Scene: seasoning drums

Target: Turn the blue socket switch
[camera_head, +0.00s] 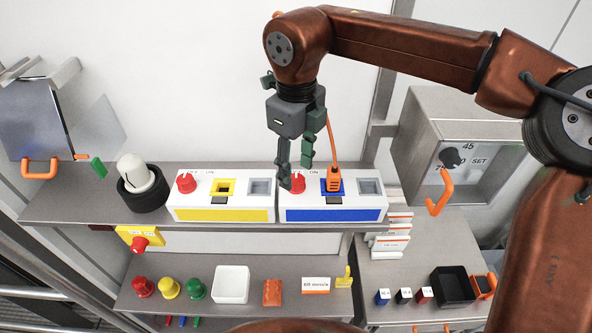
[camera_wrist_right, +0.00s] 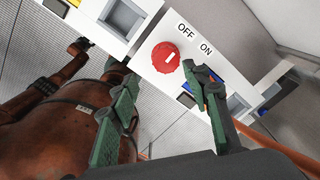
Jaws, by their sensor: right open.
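The blue socket box (camera_head: 333,214) stands on the shelf in the head view. Its red round switch (camera_head: 297,183) is on its left part, and it also shows in the wrist view (camera_wrist_right: 165,57) with a white mark on its face, beside the OFF and ON labels. An orange plug with a cable (camera_head: 334,181) sits in its blue socket. My right gripper (camera_head: 295,172) is open and points down at the red switch. In the wrist view its two green fingers (camera_wrist_right: 156,70) stand apart, one to each side of the switch; contact cannot be told. My left gripper is out of view.
The yellow socket box (camera_head: 222,214) with its own red switch (camera_head: 187,182) stands close to the left. A white knob on a black base (camera_head: 137,177) is further left. A grey box with a dial (camera_head: 450,158) hangs at right. Small items lie on the lower shelf.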

